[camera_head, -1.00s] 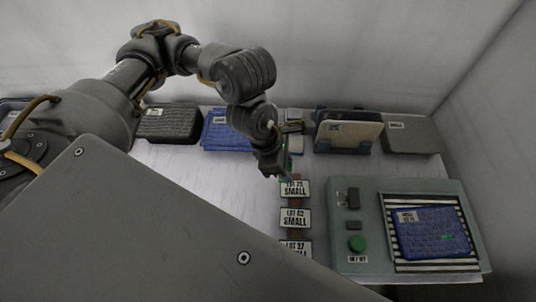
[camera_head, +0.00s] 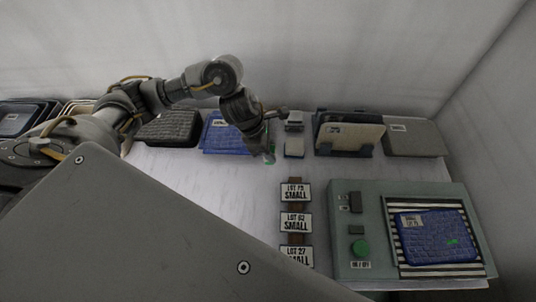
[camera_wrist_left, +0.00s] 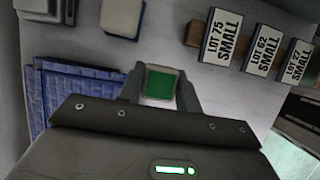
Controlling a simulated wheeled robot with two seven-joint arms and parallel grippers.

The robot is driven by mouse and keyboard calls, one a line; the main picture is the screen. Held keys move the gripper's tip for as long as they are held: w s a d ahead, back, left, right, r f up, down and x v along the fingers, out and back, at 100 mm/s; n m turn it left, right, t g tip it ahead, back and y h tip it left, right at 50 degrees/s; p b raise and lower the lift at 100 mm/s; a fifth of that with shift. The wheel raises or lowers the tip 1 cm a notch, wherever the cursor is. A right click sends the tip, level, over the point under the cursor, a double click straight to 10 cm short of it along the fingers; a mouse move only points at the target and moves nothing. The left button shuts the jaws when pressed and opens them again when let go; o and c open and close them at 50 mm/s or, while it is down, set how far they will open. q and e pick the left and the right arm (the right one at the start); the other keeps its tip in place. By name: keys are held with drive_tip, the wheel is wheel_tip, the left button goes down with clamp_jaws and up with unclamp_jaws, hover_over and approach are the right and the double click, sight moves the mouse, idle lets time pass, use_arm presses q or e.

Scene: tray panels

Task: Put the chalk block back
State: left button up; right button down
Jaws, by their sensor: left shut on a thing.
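The chalk block (camera_wrist_left: 161,83) is small, with a green face and a pale rim. My left gripper (camera_wrist_left: 160,88) is shut on it, with a finger on each side, in the left wrist view. In the head view the left gripper (camera_head: 267,154) is over the pale table between the blue panels and the lot signs, and only a bit of green shows at its tip. I cannot tell its height above the table. A small pale block (camera_head: 294,147) is just right of the gripper, and also shows in the wrist view (camera_wrist_left: 121,17). My right gripper is not in view.
Blue panels (camera_head: 218,136) and a dark panel stack (camera_head: 168,128) lie left. Lot signs (camera_head: 296,222) are in front. A green-grey station (camera_head: 354,212) bears a blue panel (camera_head: 432,238) with a green mark.

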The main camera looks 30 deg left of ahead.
use_arm(q)
drive_tip(key=shift+w+a+f, duration=0.45)
drive_tip(key=shift+a+f, duration=0.05)
drive_tip(key=shift+f, duration=1.9)
drive_tip(key=shift+f, duration=0.1)
drive_tip(key=o, duration=1)
drive_tip(key=shift+w+r, duration=0.1)
drive_tip(key=shift+r, duration=0.2)
drive_tip(key=p+v, duration=0.1)
drive_tip(key=v, duration=1)
drive_tip(key=shift+a+r, duration=0.2)
drive_tip(key=shift+r, duration=0.15)
